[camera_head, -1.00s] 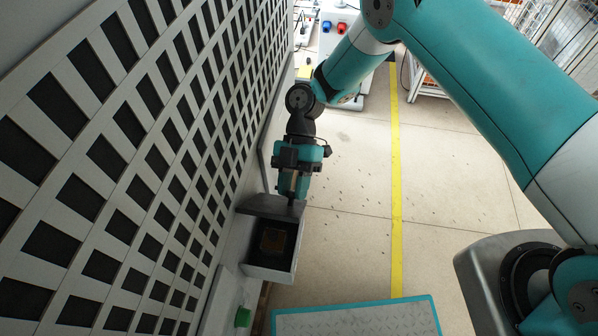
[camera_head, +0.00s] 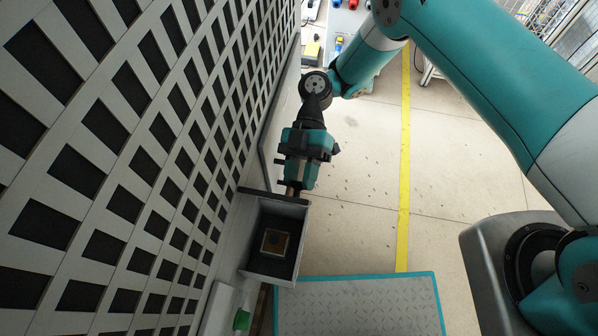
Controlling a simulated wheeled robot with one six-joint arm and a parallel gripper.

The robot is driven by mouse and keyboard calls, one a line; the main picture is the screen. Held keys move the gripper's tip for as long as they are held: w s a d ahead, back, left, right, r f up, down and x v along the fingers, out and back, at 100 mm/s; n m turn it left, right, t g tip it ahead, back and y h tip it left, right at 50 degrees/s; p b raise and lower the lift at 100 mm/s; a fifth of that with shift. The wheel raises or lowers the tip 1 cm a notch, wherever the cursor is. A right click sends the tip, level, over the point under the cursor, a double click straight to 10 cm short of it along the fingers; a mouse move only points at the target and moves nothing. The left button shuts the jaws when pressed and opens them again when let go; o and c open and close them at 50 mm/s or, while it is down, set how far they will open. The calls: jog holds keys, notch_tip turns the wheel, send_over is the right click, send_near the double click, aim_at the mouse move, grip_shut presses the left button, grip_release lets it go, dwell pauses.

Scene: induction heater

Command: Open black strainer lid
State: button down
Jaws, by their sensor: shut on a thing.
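The black strainer lid (camera_head: 262,194) shows as a thin dark strip along the far edge of a grey open-topped box (camera_head: 248,248). It stands steeply raised, nearly edge-on to this view. My gripper (camera_head: 292,188) points down at the lid's right end and is shut on it. The fingertips are small and partly dark here, so the exact grip is hard to make out. Inside the box lies a brownish square piece with a dark round centre (camera_head: 274,242).
A panel with dark slots (camera_head: 120,150) runs along the left, close beside the box. A green knob (camera_head: 242,319) sits below the box. A teal-edged plate (camera_head: 360,305) lies at the bottom. The floor (camera_head: 360,190) right of my gripper is clear, with a yellow line.

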jog(key=c, duration=0.8)
grip_release()
notch_tip(320, 180, up, 20)
jog(key=p, duration=0.7)
jog(key=shift+p, duration=0.3)
